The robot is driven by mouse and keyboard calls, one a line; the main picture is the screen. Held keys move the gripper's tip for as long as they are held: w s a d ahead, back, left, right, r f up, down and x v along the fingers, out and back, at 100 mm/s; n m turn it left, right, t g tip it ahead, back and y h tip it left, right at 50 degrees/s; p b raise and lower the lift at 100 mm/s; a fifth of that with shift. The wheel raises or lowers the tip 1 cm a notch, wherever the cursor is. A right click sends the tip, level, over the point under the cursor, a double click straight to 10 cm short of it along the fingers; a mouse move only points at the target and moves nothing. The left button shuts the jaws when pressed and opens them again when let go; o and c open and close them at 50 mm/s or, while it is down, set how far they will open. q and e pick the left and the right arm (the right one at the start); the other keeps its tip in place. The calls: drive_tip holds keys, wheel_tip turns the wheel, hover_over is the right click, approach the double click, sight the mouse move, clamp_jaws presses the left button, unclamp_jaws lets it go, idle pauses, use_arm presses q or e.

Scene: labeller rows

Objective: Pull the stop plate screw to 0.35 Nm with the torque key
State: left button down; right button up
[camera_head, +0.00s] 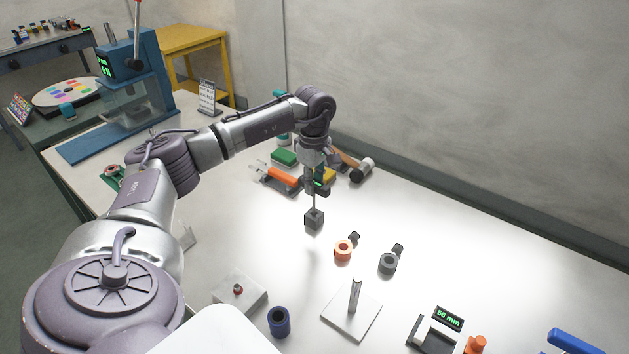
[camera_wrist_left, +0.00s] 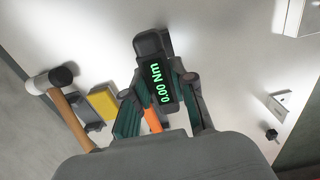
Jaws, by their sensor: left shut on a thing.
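My left gripper (camera_head: 316,178) is shut on the torque key (camera_head: 314,218) and holds it upright above the bench. A thin shaft runs down from the gripper to a dark block at the key's lower end. In the left wrist view the torque key (camera_wrist_left: 161,86) sits between the fingers, and its green display reads 0.00 Nm. A pale block with a small red-and-dark fitting (camera_head: 238,289) lies at the front left; I cannot tell whether this is the stop plate screw. My right gripper is not in view.
A plate with an upright post (camera_head: 355,296), a blue cylinder (camera_head: 279,321) and a 56 mm gauge (camera_head: 436,327) stand in front. A hammer (camera_head: 359,167) and other tools lie behind.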

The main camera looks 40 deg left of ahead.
use_arm(q)
drive_tip(key=shift+r+p, duration=1.6)
drive_tip(key=shift+r, duration=1)
